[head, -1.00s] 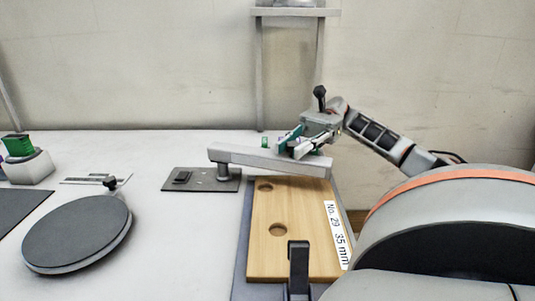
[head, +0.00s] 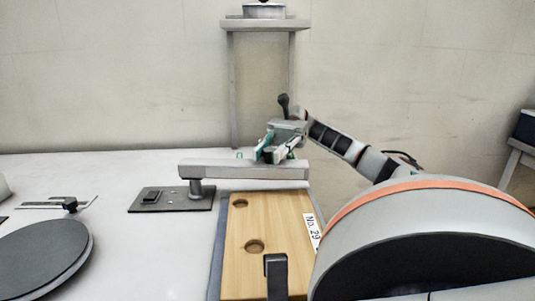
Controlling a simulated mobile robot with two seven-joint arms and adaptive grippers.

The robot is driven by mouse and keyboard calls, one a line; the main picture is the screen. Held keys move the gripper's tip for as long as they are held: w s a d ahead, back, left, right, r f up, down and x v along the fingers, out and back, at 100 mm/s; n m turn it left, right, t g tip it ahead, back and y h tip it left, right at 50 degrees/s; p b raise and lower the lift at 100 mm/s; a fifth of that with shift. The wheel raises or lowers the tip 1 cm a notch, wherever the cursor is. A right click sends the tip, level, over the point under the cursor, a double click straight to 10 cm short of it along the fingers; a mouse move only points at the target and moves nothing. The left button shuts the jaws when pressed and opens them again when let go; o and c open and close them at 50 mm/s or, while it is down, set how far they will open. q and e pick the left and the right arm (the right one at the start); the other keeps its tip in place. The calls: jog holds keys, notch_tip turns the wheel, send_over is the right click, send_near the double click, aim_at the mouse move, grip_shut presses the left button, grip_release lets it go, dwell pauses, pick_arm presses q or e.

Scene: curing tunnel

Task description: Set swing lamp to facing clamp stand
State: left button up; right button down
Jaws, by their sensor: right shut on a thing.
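The swing lamp is a long pale grey bar (head: 225,169) on a short post, standing on a dark square base (head: 150,200) in the head view. The bar points right and lies almost level across the picture, past the far end of a wooden board. My right gripper (head: 277,152) is shut on the bar toward its right end. Its fingers partly hide the bar there. I cannot tell for sure which thing is the clamp stand; a black clamp-like upright (head: 276,275) stands at the board's near end. My left gripper is not in view.
The wooden board (head: 262,222) has two round holes and a "No. 29" label. A round dark turntable (head: 40,258) is at the lower left. A grey stand (head: 265,24) rises behind the table. The tabletop between turntable and board is clear.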

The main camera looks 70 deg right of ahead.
jog(key=shift+r, duration=0.1)
jog(key=c, duration=1.8)
grip_release()
jog(key=shift+o, duration=0.2)
jog(key=shift+r, duration=0.1)
notch_tip(320, 180, up, 10)
jog(key=shift+f, duration=0.1)
